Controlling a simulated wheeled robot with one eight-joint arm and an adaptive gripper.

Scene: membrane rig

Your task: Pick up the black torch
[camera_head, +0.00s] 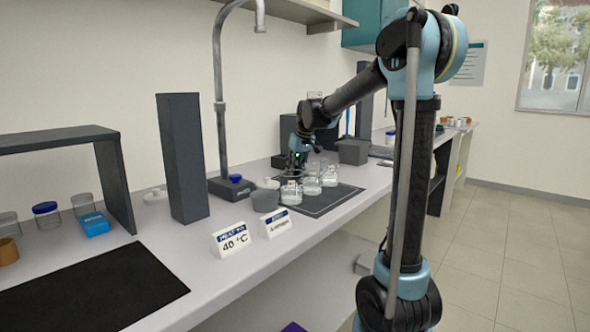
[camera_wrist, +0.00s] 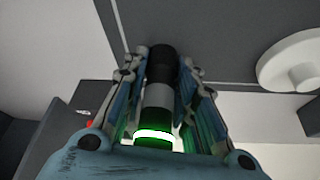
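The black torch (camera_wrist: 162,68) shows in the wrist view as a cylinder with a black end and a grey band (camera_wrist: 157,97), its nearer part lit green. It lies between the two fingers of my gripper (camera_wrist: 161,72), in line with them. The fingers flank it closely on both sides; I cannot tell whether they touch it. A bright white-green ring glows at its near end, by my palm. In the head view my gripper (camera_head: 296,162) is low over the bench, behind the glass flasks, and the torch cannot be made out there.
Several glass flasks (camera_head: 291,193) stand on the dark mat (camera_head: 325,204) in front of my gripper. A grey cup (camera_head: 265,200), a metal stand (camera_head: 221,130) and a tall dark block (camera_head: 183,158) are to the left. A white round thing (camera_wrist: 290,62) is at right in the wrist view.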

